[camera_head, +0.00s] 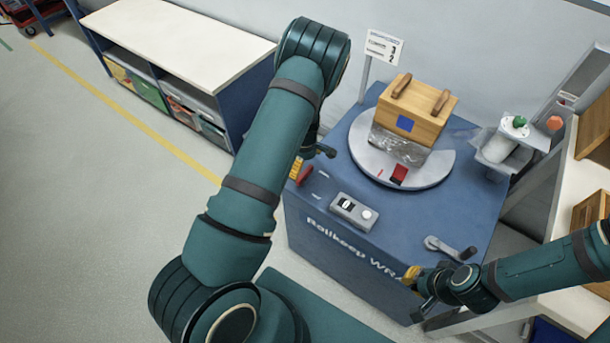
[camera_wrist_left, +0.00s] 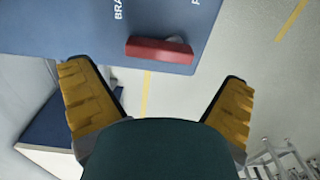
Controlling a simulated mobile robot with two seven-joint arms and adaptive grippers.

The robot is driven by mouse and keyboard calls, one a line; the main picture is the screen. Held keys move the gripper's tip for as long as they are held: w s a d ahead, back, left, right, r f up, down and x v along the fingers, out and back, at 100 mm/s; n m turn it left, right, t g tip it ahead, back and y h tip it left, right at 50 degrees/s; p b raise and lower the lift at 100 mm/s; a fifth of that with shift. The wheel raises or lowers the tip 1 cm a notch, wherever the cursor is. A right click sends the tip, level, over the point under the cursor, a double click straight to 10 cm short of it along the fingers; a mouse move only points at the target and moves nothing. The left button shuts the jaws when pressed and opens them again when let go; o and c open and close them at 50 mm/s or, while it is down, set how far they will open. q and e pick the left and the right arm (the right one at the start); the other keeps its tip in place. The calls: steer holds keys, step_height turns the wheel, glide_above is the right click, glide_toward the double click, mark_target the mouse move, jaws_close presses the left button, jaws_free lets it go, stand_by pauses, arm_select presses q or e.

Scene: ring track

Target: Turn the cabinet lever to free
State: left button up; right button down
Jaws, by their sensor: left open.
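The blue cabinet (camera_head: 345,245) stands in the middle of the head view. Its red lever (camera_head: 305,174) is at the top's left edge, beside my left gripper (camera_head: 311,164). In the left wrist view the red lever (camera_wrist_left: 160,52) lies crosswise beyond and between the fingertips, near lettering that starts "BRA"; the other label is cut off. My left gripper (camera_wrist_left: 155,90) is open, with nothing between its yellow-padded fingers. My right gripper (camera_head: 416,292) is open and empty near the cabinet's front right corner, below a grey crank (camera_head: 450,247).
A round turntable (camera_head: 435,175) on the cabinet carries a wooden box (camera_head: 420,112) with film around its base. A grey control box (camera_head: 354,211) sits near the front edge. A low shelf (camera_head: 180,40) stands behind left; a white-topped bench (camera_head: 560,230) is at right. Floor at left is clear.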

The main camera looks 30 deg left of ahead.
mark_target(305, 173)
arm_select(q)
step_height(305, 173, down, 6)
steer(key=shift+r+b, duration=0.15)
steer(key=shift+b, duration=0.35)
steer(key=shift+c, duration=0.3)
steer(key=c, duration=0.8)
